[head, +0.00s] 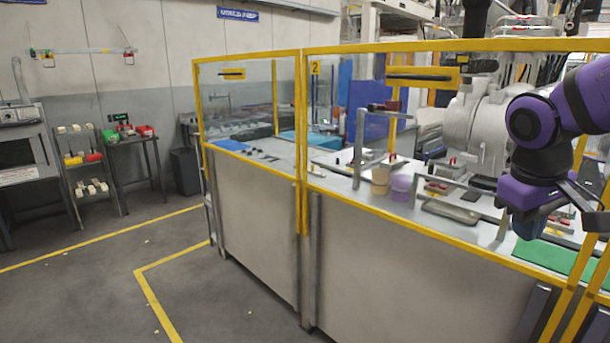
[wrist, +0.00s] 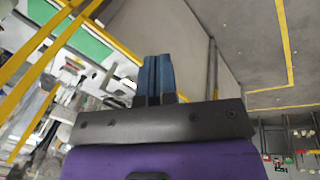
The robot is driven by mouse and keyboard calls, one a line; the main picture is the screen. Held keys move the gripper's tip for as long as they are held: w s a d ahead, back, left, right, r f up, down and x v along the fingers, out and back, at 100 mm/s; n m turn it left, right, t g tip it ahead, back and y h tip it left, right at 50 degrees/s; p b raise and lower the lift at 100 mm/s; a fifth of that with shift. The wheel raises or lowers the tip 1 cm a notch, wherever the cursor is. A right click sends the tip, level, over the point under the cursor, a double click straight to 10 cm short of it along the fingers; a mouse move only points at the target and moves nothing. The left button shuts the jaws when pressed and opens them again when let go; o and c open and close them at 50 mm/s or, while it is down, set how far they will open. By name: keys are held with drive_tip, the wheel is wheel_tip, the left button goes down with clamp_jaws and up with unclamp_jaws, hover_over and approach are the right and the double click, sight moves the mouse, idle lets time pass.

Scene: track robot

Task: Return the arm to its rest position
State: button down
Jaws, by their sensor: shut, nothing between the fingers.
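My arm, purple and black, reaches in from the right edge of the head view and is bent, with the hand hanging down.
A yellow-framed guard (head: 300,180) with clear panels encloses a workbench (head: 270,160) with fixtures, a purple container (head: 400,187) and a green mat (head: 550,256). Shelves with coloured bins (head: 85,158) stand at the left. The grey floor (head: 80,290) at front left is clear.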

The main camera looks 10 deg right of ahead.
drive_tip(key=s+a+r+m+t+y, duration=0.1)
drive_tip(key=s+a+r+t+y, duration=0.1)
drive_tip(key=s+a+r+t, duration=0.2)
drive_tip(key=s+a, duration=0.3)
drive_tip(key=a, duration=0.2)
drive_tip(key=shift+s+y, duration=0.2)
drive_tip(key=shift+y, duration=0.2)
